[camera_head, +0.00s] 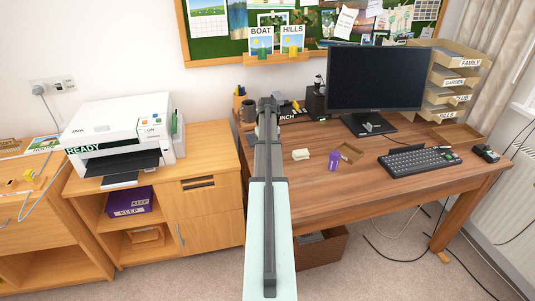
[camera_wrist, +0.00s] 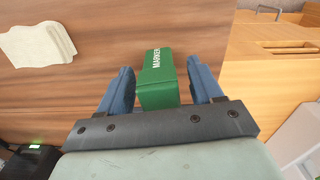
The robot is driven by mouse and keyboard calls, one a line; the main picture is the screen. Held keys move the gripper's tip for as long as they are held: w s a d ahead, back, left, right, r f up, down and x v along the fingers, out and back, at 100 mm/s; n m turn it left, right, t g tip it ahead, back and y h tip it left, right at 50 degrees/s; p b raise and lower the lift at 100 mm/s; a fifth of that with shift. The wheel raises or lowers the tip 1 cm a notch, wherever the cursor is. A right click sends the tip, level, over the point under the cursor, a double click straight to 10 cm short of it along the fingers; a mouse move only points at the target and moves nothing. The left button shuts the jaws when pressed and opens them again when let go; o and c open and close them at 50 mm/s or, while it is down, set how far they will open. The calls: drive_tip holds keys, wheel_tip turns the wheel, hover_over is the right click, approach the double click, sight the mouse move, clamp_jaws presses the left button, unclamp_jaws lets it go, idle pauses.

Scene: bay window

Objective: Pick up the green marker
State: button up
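The green marker (camera_wrist: 158,85), a block-like piece lettered MARKER, shows in the middle of the wrist view against the wooden desk. My gripper (camera_wrist: 160,67) is open, with one blue finger on either side of the marker. A narrow gap shows on the right side of the marker; the left finger is very close to it, and I cannot tell whether they touch. In the head view my arm reaches over the desk's left part, and the marker is hidden behind it.
A cream pad (camera_head: 301,154) lies on the desk right of my arm, with a purple container (camera_head: 333,161) nearby. A dark mug (camera_head: 248,112) stands by my arm's far end. The keyboard (camera_head: 419,163) and monitor (camera_head: 378,80) are further right. A printer (camera_head: 120,135) stands on the left cabinet.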

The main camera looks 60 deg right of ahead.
drive_tip(key=c, duration=1)
drive_tip(key=shift+r, duration=0.15)
